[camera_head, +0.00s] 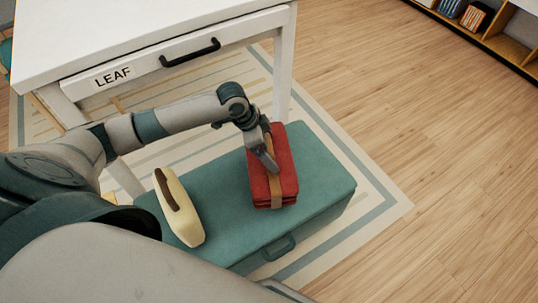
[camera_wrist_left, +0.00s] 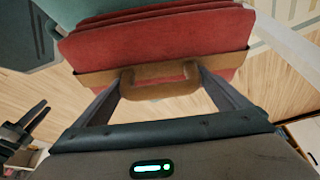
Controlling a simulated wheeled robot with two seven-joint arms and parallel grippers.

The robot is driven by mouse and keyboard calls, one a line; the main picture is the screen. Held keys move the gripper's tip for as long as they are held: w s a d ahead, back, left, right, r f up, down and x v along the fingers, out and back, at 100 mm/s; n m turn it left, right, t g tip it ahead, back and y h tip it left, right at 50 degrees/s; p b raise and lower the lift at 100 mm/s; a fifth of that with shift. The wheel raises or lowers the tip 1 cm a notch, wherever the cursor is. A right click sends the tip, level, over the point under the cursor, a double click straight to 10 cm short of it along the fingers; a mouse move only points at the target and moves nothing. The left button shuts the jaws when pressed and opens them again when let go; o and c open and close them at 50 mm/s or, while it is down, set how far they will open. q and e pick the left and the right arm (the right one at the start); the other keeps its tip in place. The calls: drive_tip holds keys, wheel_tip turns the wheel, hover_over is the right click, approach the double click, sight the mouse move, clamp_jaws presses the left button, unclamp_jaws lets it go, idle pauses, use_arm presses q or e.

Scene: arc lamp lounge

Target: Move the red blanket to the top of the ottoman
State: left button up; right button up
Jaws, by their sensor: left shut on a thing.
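The red blanket (camera_head: 284,172) is a folded stack bound by a brown strap with a handle (camera_wrist_left: 160,82). In the head view it appears over the right part of the teal ottoman (camera_head: 325,185); I cannot tell whether it rests on the top or hangs just above it. My left gripper (camera_head: 266,158) is above the blanket. In the left wrist view its fingers (camera_wrist_left: 160,76) are shut on the strap's handle, with the red folds (camera_wrist_left: 160,40) beyond. My right gripper (camera_wrist_left: 27,122) seems to show at the left edge of the wrist view, fingers apart and empty.
A cream object with a dark slot (camera_head: 180,207) lies on the ottoman's left part. A white table with a drawer labelled LEAF (camera_head: 150,60) stands behind. The ottoman is on a striped rug (camera_head: 385,205). A shelf (camera_head: 490,35) is at the far right; the wooden floor between is clear.

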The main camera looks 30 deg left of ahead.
use_arm(q)
drive_tip(key=shift+r, duration=0.1)
use_arm(e)
drive_tip(key=shift+s+f, duration=0.15)
drive_tip(key=shift+s, duration=0.2)
use_arm(q)
drive_tip(key=shift+f, duration=0.35)
wheel_tip(320, 180, down, 3)
drive_tip(key=shift+r, duration=0.1)
drive_tip(key=shift+f, duration=0.3)
use_arm(e)
drive_tip(key=shift+w+r, duration=0.4)
drive_tip(key=shift+r, duration=0.3)
use_arm(q)
drive_tip(key=shift+f, duration=0.1)
use_arm(e)
drive_tip(key=shift+s+f, duration=0.1)
drive_tip(key=shift+f, duration=0.05)
use_arm(q)
drive_tip(key=o, duration=1.7)
use_arm(e)
drive_tip(key=shift+s+f, duration=0.1)
drive_tip(key=shift+s, duration=0.1)
